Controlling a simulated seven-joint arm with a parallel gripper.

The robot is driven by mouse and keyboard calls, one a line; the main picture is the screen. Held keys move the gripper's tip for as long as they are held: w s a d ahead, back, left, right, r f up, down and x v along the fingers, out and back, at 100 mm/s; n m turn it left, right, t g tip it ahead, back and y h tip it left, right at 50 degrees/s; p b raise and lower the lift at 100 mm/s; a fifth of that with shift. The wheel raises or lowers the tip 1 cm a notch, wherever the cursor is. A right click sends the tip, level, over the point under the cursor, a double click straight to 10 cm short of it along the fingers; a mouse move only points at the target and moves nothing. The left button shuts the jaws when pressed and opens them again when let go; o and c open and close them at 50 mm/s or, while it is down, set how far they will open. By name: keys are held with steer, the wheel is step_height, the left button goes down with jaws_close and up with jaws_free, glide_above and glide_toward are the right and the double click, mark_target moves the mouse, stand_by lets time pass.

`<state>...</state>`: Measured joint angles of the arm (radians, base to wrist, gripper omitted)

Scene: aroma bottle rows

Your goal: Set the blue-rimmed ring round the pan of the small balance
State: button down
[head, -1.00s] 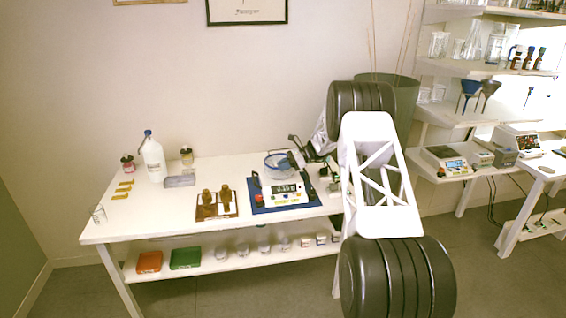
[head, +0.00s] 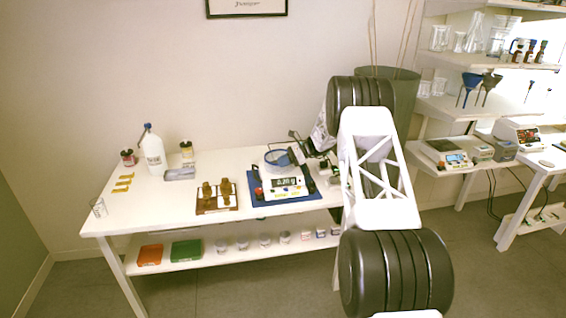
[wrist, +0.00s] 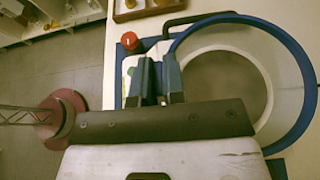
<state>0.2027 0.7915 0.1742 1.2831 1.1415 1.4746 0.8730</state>
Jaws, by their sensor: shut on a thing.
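The ring (head: 279,157) is a pale round wall with a blue rim. My gripper (head: 298,154) is shut on the ring's side, at its right in the head view. In the wrist view my fingers (wrist: 158,84) pinch the ring's left edge, and the blue rim (wrist: 300,62) curves away to the right. The small balance (head: 285,182) has a lit display and a red knob. The ring is over the balance's pan area. A grey round surface, apparently the pan (wrist: 222,84), shows through the ring. I cannot tell whether the ring touches the balance.
The balance stands on a blue mat (head: 258,201) on the white table (head: 145,207). A dark handle (wrist: 200,18) stands beside the ring. A wooden stand with brown bottles (head: 217,197) is left of the mat. A white wash bottle (head: 153,155) stands further left.

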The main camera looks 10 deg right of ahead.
steer(key=shift+f, duration=0.45)
steer(key=c, duration=1.1)
jaws_free()
steer(key=shift+d, duration=0.1)
steer(key=shift+v, duration=3.85)
